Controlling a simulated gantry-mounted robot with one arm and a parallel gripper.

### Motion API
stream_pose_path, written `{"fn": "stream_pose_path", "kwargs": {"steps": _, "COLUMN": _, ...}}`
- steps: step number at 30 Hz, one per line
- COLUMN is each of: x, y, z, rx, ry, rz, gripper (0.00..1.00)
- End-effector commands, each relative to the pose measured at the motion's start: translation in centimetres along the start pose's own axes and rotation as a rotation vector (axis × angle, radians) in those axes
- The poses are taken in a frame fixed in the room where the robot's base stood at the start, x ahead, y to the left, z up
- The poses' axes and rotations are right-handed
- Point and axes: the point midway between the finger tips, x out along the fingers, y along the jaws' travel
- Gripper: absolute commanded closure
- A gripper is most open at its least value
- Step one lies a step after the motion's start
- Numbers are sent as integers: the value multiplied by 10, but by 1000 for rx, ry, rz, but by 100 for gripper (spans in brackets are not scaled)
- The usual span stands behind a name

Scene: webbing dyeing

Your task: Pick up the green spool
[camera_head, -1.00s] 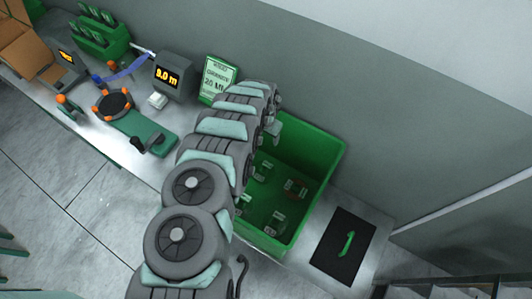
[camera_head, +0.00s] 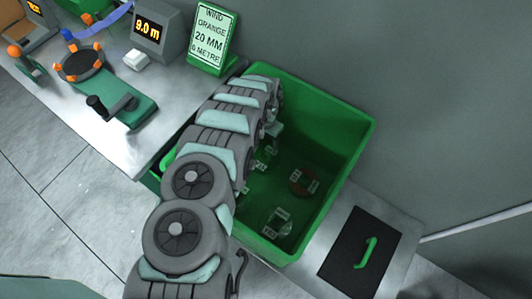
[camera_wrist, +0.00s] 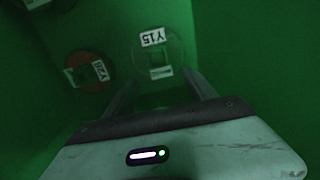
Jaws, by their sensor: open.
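Several spools with white tags lie in a deep green bin (camera_head: 345,150). In the wrist view, a pale, greenish spool (camera_wrist: 176,52) tagged Y15 lies just beyond my open, empty gripper (camera_wrist: 160,80), roughly in line with the gap between its fingers. I cannot tell its true colour in the green light. A reddish spool (camera_wrist: 70,76) lies to its left; a reddish one also shows in the head view (camera_head: 302,181). Another clear-looking spool (camera_head: 278,222) lies near the bin's front. My arm covers the bin's left part and hides some spools.
The bin walls stand close around my gripper. A sign (camera_head: 212,35), a 9.0 m display (camera_head: 155,28) and a winder (camera_head: 80,65) stand on the bench at left.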

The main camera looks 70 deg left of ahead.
Motion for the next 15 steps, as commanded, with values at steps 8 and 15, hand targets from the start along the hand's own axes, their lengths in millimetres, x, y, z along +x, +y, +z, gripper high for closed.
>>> {"fn": "stream_pose_path", "kwargs": {"steps": 8, "x": 39, "y": 1, "z": 0, "rx": 0, "ry": 1, "rz": 1, "gripper": 35}}
{"fn": "stream_pose_path", "kwargs": {"steps": 15, "x": 54, "y": 1, "z": 1, "rx": 0, "ry": 0, "rz": 0, "gripper": 35}}
